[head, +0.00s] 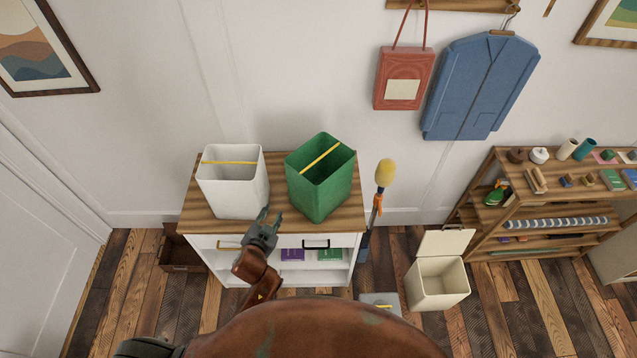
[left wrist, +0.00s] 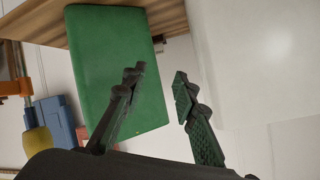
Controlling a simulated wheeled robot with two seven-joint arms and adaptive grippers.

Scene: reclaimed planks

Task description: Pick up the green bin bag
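The green bin bag (head: 321,187) is an open-topped, box-shaped green container with a yellow strip across its mouth. It stands on the right part of the wooden cabinet top (head: 277,223). In the left wrist view its green side (left wrist: 95,62) fills the upper left. My left gripper (head: 269,213) is open and empty, near the cabinet's front edge, to the left of the green bag and apart from it in the head view. In the left wrist view its two fingers (left wrist: 160,82) are spread, one overlapping the green side. My right gripper is not in view.
A similar white bag (head: 234,190) stands left of the green one, with a narrow gap between them. A yellow-headed duster (head: 384,174) stands right of the cabinet. A cream lidded bin (head: 437,281) is on the floor; a wooden shelf (head: 510,200) stands farther right.

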